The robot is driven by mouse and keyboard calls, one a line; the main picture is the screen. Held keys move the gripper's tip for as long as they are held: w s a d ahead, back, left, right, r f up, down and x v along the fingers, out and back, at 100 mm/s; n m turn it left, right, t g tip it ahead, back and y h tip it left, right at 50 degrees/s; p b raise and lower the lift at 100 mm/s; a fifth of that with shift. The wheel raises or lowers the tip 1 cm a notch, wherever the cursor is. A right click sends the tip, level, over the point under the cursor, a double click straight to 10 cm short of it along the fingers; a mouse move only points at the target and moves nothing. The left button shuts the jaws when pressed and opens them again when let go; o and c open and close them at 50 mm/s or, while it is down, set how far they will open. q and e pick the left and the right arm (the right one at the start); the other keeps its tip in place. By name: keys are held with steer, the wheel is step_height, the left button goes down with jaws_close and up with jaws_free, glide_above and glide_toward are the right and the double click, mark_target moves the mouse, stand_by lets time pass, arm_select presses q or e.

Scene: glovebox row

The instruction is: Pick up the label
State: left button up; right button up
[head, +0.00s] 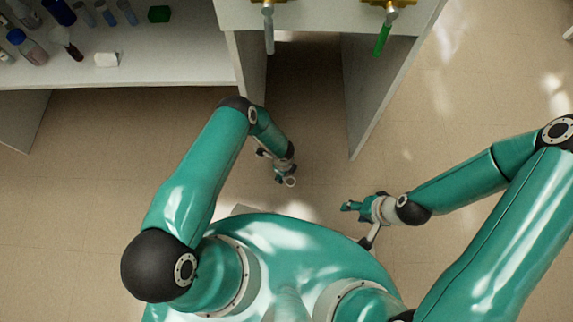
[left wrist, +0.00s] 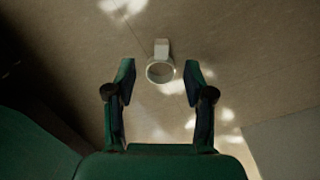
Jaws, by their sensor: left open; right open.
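A small white block-like piece (head: 106,60) lies near the front edge of the bench at the upper left of the head view. It may be the label, but no writing shows and I cannot be sure. My left gripper (head: 283,178) hangs over the floor, well to the right of and below that bench. It is open in the left wrist view (left wrist: 160,68). A pale ring with a short stem (left wrist: 160,72) shows at its fingertips; I cannot tell whether they touch. My right gripper (head: 349,205) is open above the floor, far from the bench.
The white bench (head: 160,72) also bears a blue-capped bottle (head: 28,47), a dark red bottle (head: 66,44), several small vials and a green block (head: 158,14). At top centre, a grey rod (head: 269,32) and a green rod (head: 383,39) hang at a second bench (head: 322,17).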

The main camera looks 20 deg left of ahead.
arm_select(q)
step_height(320, 180, down, 5)
steer(key=b, duration=0.2)
steer(key=shift+d+r+b, duration=0.1)
steer(key=shift+b, duration=0.2)
steer(key=c, duration=0.9)
steer(key=shift+c, duration=0.2)
steer(key=shift+r, duration=0.2)
